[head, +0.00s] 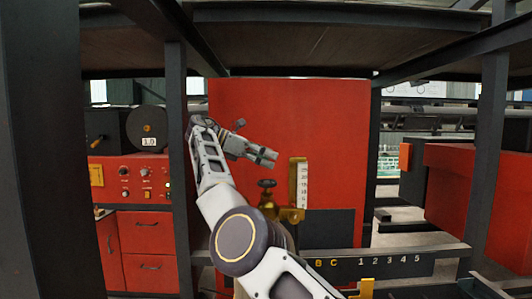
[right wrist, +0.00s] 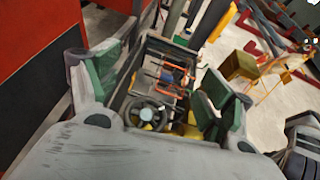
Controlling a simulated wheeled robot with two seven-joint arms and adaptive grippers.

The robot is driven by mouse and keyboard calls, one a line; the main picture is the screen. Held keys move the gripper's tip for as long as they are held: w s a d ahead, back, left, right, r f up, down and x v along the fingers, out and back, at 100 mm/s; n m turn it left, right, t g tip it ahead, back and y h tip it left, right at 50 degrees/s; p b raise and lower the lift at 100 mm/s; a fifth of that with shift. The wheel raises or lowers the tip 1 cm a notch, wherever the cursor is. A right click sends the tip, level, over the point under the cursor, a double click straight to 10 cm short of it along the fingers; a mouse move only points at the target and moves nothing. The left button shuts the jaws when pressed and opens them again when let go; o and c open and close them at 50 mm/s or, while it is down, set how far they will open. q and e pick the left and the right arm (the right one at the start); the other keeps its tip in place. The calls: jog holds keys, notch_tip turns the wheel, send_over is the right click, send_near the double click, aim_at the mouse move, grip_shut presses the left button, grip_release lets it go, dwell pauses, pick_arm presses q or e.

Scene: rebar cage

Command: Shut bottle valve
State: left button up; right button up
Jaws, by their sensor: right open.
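The bottle valve (head: 267,189) has a dark round handwheel on a brass body and stands upright in front of the red panel, near the middle of the head view. My right gripper (head: 265,152) is above the handwheel, apart from it, with its fingers pointing right. In the right wrist view my right gripper (right wrist: 158,82) is open with nothing between its green-padded fingers. A dark spoked wheel (right wrist: 146,113) shows beyond and below them, with yellow parts near it; it looks like the valve's handwheel. The bottle below the valve is mostly hidden by my right arm. My left gripper is not seen.
A tall red panel (head: 290,110) stands behind the valve. A white-marked yellow gauge strip (head: 299,183) rises just right of it. A dark rail (head: 420,265) with letters and numbers crosses in front. Dark posts (head: 178,150) frame the space, and a red control cabinet (head: 130,180) is at left.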

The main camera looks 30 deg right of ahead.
jog(key=shift+a+r, duration=0.15)
jog(key=shift+r, duration=0.8)
jog(key=shift+w, duration=0.1)
dwell(0.4)
